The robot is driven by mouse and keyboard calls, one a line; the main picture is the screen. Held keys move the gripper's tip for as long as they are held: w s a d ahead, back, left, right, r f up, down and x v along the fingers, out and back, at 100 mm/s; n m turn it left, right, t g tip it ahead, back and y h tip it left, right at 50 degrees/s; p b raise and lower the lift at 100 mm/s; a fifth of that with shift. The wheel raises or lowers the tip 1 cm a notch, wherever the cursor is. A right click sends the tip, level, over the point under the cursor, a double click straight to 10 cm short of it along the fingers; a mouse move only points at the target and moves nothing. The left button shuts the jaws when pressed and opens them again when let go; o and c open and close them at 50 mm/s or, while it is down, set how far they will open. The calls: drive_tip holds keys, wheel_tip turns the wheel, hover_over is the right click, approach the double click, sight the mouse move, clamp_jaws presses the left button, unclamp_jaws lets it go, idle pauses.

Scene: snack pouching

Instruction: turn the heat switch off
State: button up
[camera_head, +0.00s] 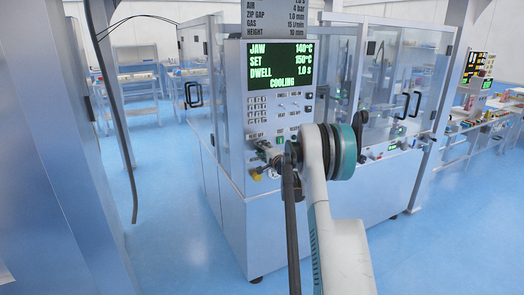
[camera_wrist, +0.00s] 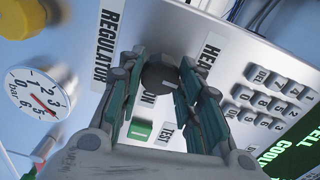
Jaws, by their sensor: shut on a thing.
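The heat switch, a dark round knob (camera_wrist: 160,78), is on the machine's panel between my two fingers in the wrist view. The start of a label reading "HE" is beside it, and "ON" shows just below it. My gripper (camera_wrist: 162,68) is shut on the knob, one finger on each side. In the head view my gripper (camera_head: 270,152) is at the lower part of the panel, and my arm hides much of that area. The screen (camera_head: 280,66) reads jaw 140°C, set 150°C, dwell 1.0 s and "COOLING".
A pressure gauge (camera_wrist: 38,92) and a yellow fitting (camera_wrist: 22,18) are left of my fingers. A green button (camera_wrist: 139,130) lies just below the knob, near the "TEST" label. A keypad (camera_wrist: 262,100) is to the right. Clear blue floor (camera_head: 180,220) is left of the machine.

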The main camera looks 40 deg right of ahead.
drive_tip(key=shift+n, duration=0.5)
drive_tip(key=o, duration=1.1)
drive_tip(key=shift+c, duration=0.2)
drive_tip(key=v, duration=1.2)
drive_tip(key=shift+a, duration=0.1)
